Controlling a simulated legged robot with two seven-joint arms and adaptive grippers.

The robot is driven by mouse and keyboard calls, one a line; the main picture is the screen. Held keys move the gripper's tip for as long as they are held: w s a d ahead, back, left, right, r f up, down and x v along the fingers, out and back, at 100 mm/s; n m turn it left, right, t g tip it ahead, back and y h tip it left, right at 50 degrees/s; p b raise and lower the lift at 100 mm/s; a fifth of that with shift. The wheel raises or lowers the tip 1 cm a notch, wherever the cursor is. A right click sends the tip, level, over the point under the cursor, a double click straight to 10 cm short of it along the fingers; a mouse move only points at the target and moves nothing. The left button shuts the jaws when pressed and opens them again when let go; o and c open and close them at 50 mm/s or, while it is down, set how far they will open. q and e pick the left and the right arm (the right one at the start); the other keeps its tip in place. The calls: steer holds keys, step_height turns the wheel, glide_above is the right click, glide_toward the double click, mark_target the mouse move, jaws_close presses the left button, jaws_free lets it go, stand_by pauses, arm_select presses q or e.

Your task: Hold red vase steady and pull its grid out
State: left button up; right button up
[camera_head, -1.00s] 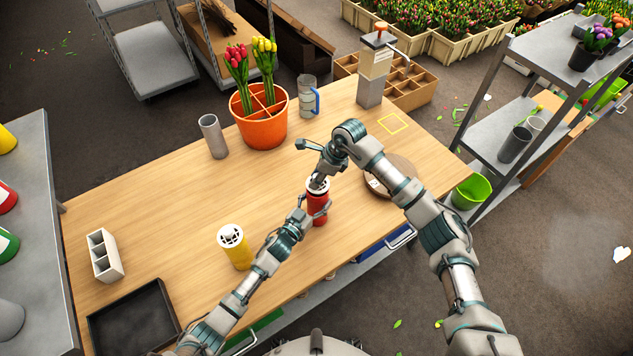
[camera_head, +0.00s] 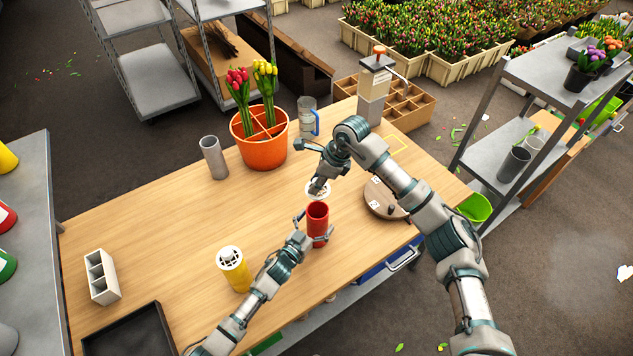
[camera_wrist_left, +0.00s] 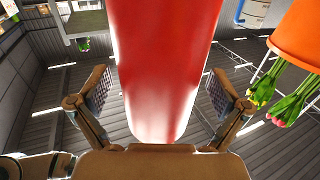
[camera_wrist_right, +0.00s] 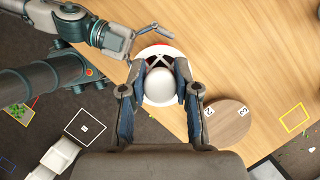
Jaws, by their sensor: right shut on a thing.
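The red vase (camera_head: 318,224) stands upright at the front of the wooden table, its open top showing. My left gripper (camera_head: 314,230) is around it with a finger on each side; in the left wrist view, narrow gaps show between the finger pads and the vase (camera_wrist_left: 162,70). My right gripper (camera_head: 320,187) is shut on the white grid (camera_head: 311,187), just above the vase mouth. In the right wrist view, the grid (camera_wrist_right: 160,85) is between the fingers, and part of the red rim shows behind it.
A yellow vase (camera_head: 235,270) with a white grid stands left of my left arm. A round wooden turntable (camera_head: 382,204) is to the right. An orange pot with tulips (camera_head: 260,150), a grey cylinder (camera_head: 213,158) and a jug (camera_head: 307,118) stand farther back. The table's middle left is clear.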

arm_select(q)
steer(key=v, duration=1.2)
